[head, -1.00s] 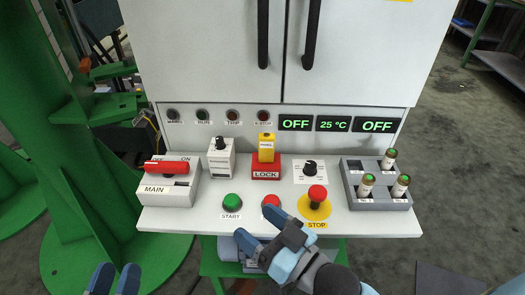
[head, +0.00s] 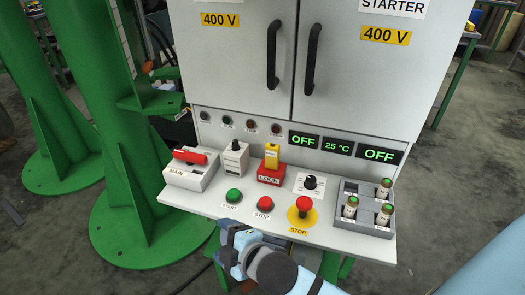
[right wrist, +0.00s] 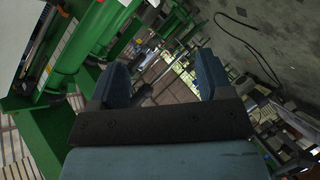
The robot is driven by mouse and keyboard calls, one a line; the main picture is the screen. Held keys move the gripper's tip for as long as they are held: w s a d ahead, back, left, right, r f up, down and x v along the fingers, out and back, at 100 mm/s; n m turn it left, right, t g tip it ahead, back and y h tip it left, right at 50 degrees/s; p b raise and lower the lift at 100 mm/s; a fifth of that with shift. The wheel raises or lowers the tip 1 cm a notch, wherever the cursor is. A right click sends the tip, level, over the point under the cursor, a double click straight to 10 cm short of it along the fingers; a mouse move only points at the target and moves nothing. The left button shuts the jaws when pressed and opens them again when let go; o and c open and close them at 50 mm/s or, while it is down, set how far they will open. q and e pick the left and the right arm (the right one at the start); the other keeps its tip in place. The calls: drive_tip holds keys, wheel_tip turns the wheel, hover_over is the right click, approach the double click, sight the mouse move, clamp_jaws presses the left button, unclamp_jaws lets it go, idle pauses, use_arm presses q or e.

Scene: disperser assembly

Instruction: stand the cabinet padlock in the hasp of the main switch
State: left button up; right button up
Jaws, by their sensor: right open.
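The yellow cabinet padlock (head: 271,156) stands upright in a red block marked LOCK (head: 270,176), in the middle of the white shelf. The main switch (head: 190,168) is a pale box with a red handle at the shelf's left end. Its hasp is too small to make out. My right gripper (head: 223,232) is below the shelf's front edge, apart from the padlock and the switch. In the right wrist view its two blue fingers (right wrist: 160,82) are spread with nothing between them. My left gripper is not in view.
The shelf (head: 185,199) also carries a green START button (head: 233,196), a red STOP button (head: 265,203), a mushroom stop (head: 303,206), a black knob (head: 310,182) and a grey tray of fuses (head: 346,219). Cabinet doors rise behind. A green column (head: 105,130) stands at left.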

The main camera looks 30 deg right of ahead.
drive_tip(key=w+d+r+n+g+h+p, duration=0.1)
drive_tip(key=w+d+r+n+h+p, duration=0.1)
drive_tip(key=w+d+n+h+p, duration=0.3)
drive_tip(key=n+g+h+p, duration=0.25)
drive_tip(key=n+h, duration=0.35)
drive_tip(key=h, duration=0.4)
approach(272, 147)
drive_tip(key=x, duration=0.7)
drive_tip(key=shift+w+a+f+b, duration=0.2)
drive_tip(key=shift+a+f+b, duration=0.1)
drive_tip(key=shift+f+b, duration=0.05)
drive_tip(key=x, duration=0.2)
drive_tip(key=b+x, duration=0.1)
drive_tip(key=x, duration=0.2)
drive_tip(key=shift+s+d+r, duration=0.15)
drive_tip(key=shift+s+d, duration=0.05)
drive_tip(key=shift+d, duration=0.05)
drive_tip(key=shift+w+d, duration=0.2)
drive_tip(key=c, duration=1.1)
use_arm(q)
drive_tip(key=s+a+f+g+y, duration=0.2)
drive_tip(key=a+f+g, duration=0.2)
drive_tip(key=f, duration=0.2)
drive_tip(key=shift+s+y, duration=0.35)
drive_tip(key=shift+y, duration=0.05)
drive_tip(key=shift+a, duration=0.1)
use_arm(e)
drive_tip(key=shift+r, duration=0.1)
